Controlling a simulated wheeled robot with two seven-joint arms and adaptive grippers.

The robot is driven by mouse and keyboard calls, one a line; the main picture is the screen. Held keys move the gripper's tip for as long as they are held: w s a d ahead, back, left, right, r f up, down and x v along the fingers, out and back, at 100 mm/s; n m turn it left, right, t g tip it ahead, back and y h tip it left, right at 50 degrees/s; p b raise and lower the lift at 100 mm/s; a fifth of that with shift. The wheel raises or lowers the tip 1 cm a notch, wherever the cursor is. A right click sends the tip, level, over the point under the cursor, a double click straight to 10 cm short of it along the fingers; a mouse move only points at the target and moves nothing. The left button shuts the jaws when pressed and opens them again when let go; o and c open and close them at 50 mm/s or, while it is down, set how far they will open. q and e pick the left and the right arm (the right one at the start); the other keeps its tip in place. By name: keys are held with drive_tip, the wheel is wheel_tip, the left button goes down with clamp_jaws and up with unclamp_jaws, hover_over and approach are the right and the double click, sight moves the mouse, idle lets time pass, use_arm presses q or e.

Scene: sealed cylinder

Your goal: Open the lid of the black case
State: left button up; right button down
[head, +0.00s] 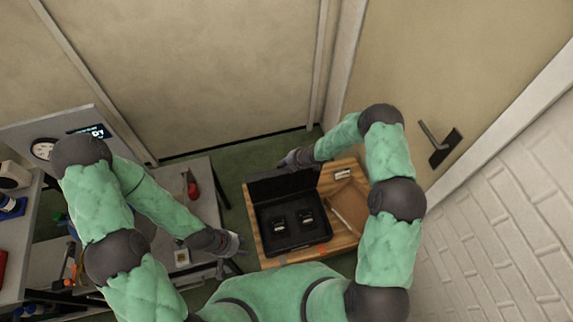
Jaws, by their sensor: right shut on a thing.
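The black case (293,225) sits on a wooden surface in the middle of the head view. Its lid (283,184) stands raised along the far edge, so the inside shows, with two small dark objects in the padding. My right gripper (284,162) is at the top edge of the lid and is shut on it; its fingertips are small and dark here. My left gripper (236,252) is apart from the case, to its left, beside the grey table. Its fingers are too small to tell whether they are open.
A brown tray (349,204) with a pale long object lies right of the case. A grey table (202,205) with a red item (193,190) stands to the left. Shelves with tools are at the far left. A door with a handle (437,147) and a brick wall bound the right.

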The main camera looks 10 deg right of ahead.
drive_tip(key=shift+s+f, duration=0.2)
drive_tip(key=c, duration=1.3)
unclamp_jaws()
drive_tip(key=shift+w, duration=0.1)
drive_tip(key=shift+r, duration=0.1)
drive_tip(key=shift+d+r, duration=0.1)
drive_tip(key=shift+r, duration=0.05)
drive_tip(key=v, duration=1.1)
drive_tip(key=shift+d+r, duration=0.15)
